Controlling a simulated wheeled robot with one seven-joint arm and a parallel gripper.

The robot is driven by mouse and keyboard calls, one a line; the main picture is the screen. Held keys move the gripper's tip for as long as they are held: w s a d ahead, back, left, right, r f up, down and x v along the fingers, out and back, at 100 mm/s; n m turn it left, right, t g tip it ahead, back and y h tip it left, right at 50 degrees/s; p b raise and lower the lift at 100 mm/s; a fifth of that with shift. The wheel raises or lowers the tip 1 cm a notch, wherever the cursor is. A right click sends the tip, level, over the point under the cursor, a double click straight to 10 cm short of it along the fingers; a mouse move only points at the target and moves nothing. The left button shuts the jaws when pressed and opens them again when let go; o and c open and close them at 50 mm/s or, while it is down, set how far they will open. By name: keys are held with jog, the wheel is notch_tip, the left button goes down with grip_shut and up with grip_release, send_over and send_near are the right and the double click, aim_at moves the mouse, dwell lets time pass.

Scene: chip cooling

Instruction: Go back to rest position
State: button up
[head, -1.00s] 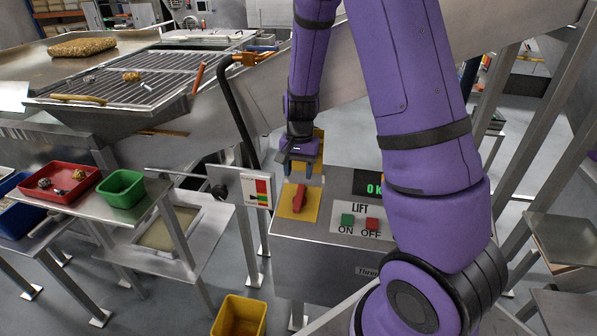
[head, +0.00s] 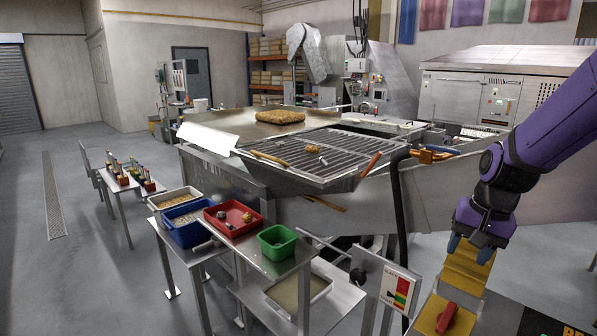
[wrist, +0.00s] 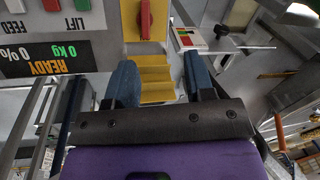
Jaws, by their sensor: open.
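My gripper (head: 469,247) is at the right of the head view, at the end of my purple arm, above a yellow plate with a red handle (head: 446,318). In the wrist view my gripper (wrist: 158,80) has its two blue-grey fingers wide apart with nothing between them. The red handle (wrist: 146,20) lies beyond the fingertips on the yellow plate (wrist: 131,30), apart from them.
A control panel (wrist: 50,58) reads READY, 0 kg and 0 %. A slatted metal grate (head: 320,150) stands mid-scene. Red (head: 232,230), blue (head: 170,232) and green (head: 263,245) bins sit on a side table. Open floor (head: 90,270) lies at left.

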jog(key=s+a+r+n+t, duration=0.1)
jog(key=s+r+n+t, duration=0.1)
jog(key=s+r, duration=0.5)
jog(key=s+a+r+n+t+h, duration=0.1)
jog(key=s+r+n+t, duration=0.1)
jog(key=s+r, duration=0.5)
jog(key=s+n, duration=0.1)
jog(key=s, duration=0.3)
jog(key=shift+s+a+r+n, duration=0.2)
jog(key=shift+a+n, duration=0.2)
dwell(1.0)
